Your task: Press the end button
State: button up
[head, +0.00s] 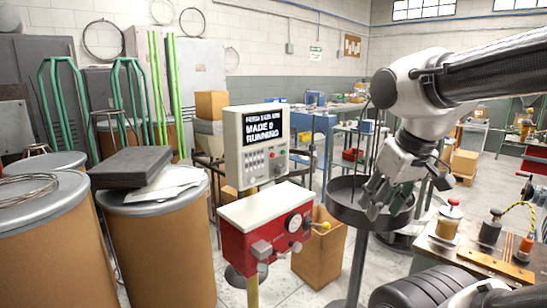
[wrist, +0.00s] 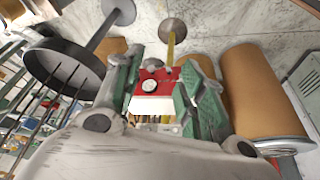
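A pale control panel (head: 239,160) stands upright behind a red machine box (head: 252,240) with a light top. Its screen (head: 262,126) reads "MADE 0 RUNNING", and small buttons (head: 276,164) sit below it. They are too small to tell which is the end button. The red box has a round dial (head: 294,223) and knobs on its front, and also shows between my fingers in the wrist view (wrist: 152,75). My gripper (head: 384,202) is open and empty, right of the box and apart from the panel. Its spread fingers show in the wrist view (wrist: 160,68).
A round dark tray (head: 344,212) on a post is beside my gripper. A cardboard box (head: 318,262) stands behind the red box. Brown drums (head: 160,250) fill the left. A workbench (head: 440,255) with bottles is at right.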

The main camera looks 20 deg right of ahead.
grip_shut()
dwell(1.2)
